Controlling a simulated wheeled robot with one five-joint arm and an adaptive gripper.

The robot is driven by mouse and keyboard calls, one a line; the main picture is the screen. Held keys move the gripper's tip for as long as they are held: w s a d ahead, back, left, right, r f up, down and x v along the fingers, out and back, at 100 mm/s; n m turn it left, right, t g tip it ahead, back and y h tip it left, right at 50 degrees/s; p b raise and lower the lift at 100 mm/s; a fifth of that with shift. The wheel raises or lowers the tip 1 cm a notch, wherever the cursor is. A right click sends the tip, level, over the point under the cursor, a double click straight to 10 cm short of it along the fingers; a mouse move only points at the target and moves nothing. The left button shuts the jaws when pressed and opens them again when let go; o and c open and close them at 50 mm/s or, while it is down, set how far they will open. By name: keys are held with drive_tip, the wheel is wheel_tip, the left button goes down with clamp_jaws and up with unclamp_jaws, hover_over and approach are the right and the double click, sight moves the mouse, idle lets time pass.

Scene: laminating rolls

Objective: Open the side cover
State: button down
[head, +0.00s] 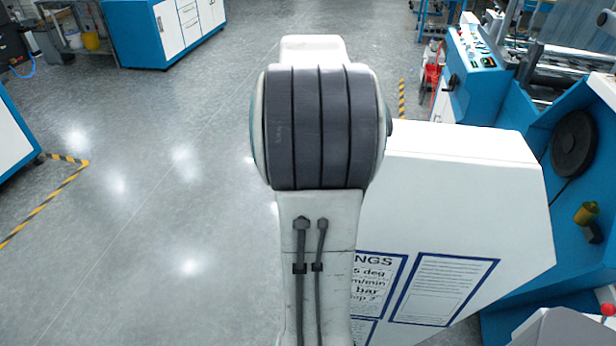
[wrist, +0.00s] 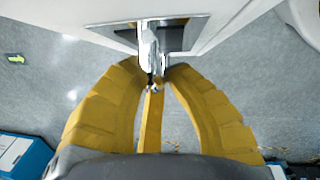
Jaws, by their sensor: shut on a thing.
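The white side cover (head: 450,190) is in the right half of the head view, with printed labels low on its face. It stands beside the blue machine (head: 500,100). My arm hides its left part. In the wrist view the cover's white edge (wrist: 225,25) runs across the top, with a dark metallic plate on it. A shiny metal handle (wrist: 149,45) sticks out at that plate. My gripper (wrist: 153,78) has its yellow fingers closed around the end of this handle. In the head view my gripper is hidden behind my arm.
A black round wheel (head: 573,143) and a yellow knob (head: 586,213) show on the machine at right. A control panel (head: 475,48) stands behind the cover. The grey floor to the left is clear. Blue and white cabinets (head: 165,30) stand at the back left.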

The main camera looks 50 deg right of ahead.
drive_tip(key=c, duration=1.4)
unclamp_jaws()
wheel_tip(320, 180, up, 12)
drive_tip(key=shift+s+a, duration=0.45)
